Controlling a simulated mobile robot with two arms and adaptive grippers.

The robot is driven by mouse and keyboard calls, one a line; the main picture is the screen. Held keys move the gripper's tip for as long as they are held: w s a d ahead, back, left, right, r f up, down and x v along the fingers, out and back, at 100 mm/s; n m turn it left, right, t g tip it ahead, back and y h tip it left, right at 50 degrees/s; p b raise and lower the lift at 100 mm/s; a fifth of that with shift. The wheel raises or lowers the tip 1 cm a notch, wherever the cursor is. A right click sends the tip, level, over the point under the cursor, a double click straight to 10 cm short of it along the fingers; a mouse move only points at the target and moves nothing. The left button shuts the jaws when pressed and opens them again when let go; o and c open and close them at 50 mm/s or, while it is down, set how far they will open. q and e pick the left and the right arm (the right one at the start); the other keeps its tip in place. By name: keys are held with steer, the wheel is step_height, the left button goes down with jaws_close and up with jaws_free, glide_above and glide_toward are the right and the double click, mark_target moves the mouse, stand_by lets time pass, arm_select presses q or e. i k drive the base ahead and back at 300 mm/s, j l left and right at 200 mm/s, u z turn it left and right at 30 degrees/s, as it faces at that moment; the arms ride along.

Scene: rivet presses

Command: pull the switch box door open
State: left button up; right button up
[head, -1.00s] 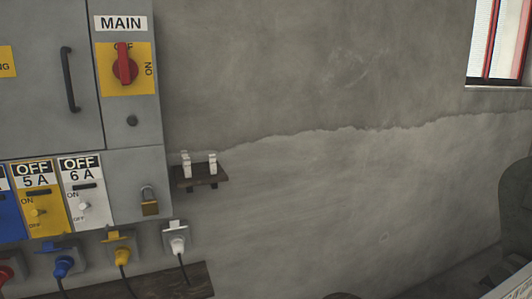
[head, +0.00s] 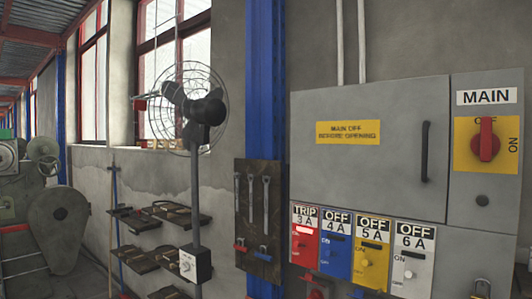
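The grey switch box door (head: 372,170) is in the right half of the head view and looks shut. It carries a yellow sign reading "MAIN OFF BEFORE OPENING" (head: 348,132). Its dark vertical handle (head: 425,151) is near the door's right edge. To the right of the door is the red MAIN rotary switch (head: 486,140) on a yellow plate, with its knob upright, pointing toward the partly covered OFF mark. Neither of my grippers shows in the view.
Below the door are a red TRIP 3A breaker (head: 304,240) and several OFF breakers. A padlock (head: 482,288) is partly cut off at the bottom. Left stand a blue post (head: 266,80), a wrench board (head: 258,215), a black fan (head: 190,110), shelves (head: 178,213) and a grey machine (head: 50,225).

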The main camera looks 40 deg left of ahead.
mark_target(382, 147)
steer(key=u, duration=0.75)
steer(key=i+l+u, duration=0.25)
steer(key=i+l, duration=0.2)
steer(key=i, duration=0.05)
